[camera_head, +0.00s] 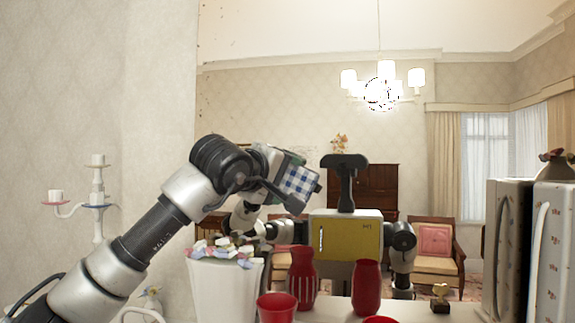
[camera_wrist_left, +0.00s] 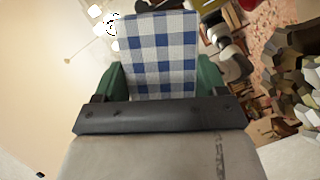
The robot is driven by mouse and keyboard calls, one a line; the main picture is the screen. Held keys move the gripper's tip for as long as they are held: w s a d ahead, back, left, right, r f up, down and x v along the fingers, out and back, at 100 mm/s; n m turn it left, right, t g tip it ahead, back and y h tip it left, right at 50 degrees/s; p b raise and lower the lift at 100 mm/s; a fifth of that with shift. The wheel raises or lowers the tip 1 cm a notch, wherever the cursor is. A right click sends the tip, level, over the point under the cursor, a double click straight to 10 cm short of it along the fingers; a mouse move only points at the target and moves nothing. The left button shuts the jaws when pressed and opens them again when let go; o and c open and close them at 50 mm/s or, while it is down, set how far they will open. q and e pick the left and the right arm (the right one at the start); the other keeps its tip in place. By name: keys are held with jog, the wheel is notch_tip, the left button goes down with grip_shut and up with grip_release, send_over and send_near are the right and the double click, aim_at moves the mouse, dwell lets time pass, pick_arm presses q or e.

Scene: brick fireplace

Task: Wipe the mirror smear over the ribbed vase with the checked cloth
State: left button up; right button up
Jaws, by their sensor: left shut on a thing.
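My left gripper (camera_head: 297,183) reaches in from the left, raised in front of the mirror (camera_head: 262,110). It is shut on the blue-and-white checked cloth (camera_head: 301,181). The cloth also shows in the left wrist view (camera_wrist_left: 158,48), flat between green finger parts. Faint grey marks (camera_head: 303,151) show just above the gripper; I cannot tell whether they are the smear. I cannot tell whether the cloth touches the glass. A white pot with vertical ribs (camera_head: 228,292) stands below the gripper, filled with small pale pieces. My right gripper is not directly seen.
A red cup (camera_head: 277,308) stands right of the pot, near red vase shapes (camera_head: 302,280); some may be reflections. A small gold ornament (camera_head: 440,299) is farther right. A white candle holder (camera_head: 97,200) is at left. Tall pale objects (camera_head: 553,250) fill the right edge.

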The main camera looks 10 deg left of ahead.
aim_at(301, 168)
pick_arm(q)
jog(key=shift+a+r+p, duration=0.95)
jog(key=shift+a+p, duration=0.15)
jog(key=shift+a, duration=2.05)
jog(key=shift+s+d, duration=0.1)
jog(key=shift+d, duration=5.9)
jog(key=shift+a+b, duration=0.35)
jog(key=shift+a, duration=2.7)
jog(key=a, duration=0.6)
jog(key=shift+w, duration=0.25)
jog(key=shift+f, duration=0.1)
